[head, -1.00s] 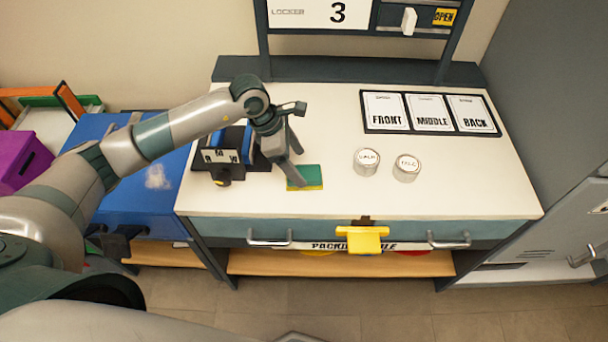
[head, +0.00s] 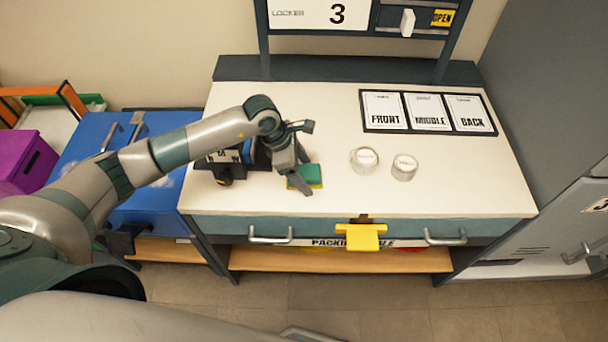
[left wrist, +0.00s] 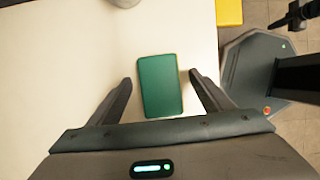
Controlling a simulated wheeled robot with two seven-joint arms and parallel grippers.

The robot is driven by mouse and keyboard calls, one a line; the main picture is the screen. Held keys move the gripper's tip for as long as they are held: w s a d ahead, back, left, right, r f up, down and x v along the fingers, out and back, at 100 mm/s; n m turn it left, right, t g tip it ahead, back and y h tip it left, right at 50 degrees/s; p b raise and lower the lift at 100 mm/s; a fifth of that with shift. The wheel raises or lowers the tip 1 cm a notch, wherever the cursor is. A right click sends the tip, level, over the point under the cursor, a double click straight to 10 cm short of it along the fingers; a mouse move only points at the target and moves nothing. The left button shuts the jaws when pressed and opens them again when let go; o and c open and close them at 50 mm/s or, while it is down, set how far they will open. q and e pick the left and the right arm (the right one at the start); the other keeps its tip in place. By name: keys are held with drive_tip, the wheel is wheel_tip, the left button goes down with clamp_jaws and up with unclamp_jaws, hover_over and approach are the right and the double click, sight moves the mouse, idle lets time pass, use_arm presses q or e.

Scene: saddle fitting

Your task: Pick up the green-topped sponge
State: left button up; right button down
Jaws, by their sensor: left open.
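The green-topped sponge (head: 310,173) lies on the white tabletop, with a yellow lower layer showing at its edge in the head view. In the left wrist view the sponge (left wrist: 160,86) shows its green top between the fingers. My left gripper (head: 304,178) is open, its fingers pointing down at the sponge. In the left wrist view the left gripper (left wrist: 158,88) has one finger on each side of the sponge, with a gap on both sides. The fingers partly hide the sponge in the head view.
A dark holder (head: 225,172) with blue parts stands left of the sponge, close to my arm. Two round tins, one (head: 364,160) and another (head: 404,167), stand to the right. A board with FRONT, MIDDLE and BACK cards (head: 428,112) lies behind them. The front right tabletop is clear.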

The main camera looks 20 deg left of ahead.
sight(313, 173)
use_arm(q)
drive_tip(key=shift+f+b, duration=0.2)
drive_tip(key=shift+b, duration=0.1)
use_arm(e)
drive_tip(key=shift+d+f, duration=0.1)
drive_tip(key=shift+f, duration=0.2)
use_arm(q)
drive_tip(key=c, duration=1.1)
drive_tip(key=shift+r, duration=0.15)
drive_tip(key=shift+c, duration=0.2)
use_arm(e)
drive_tip(key=shift+r, duration=0.2)
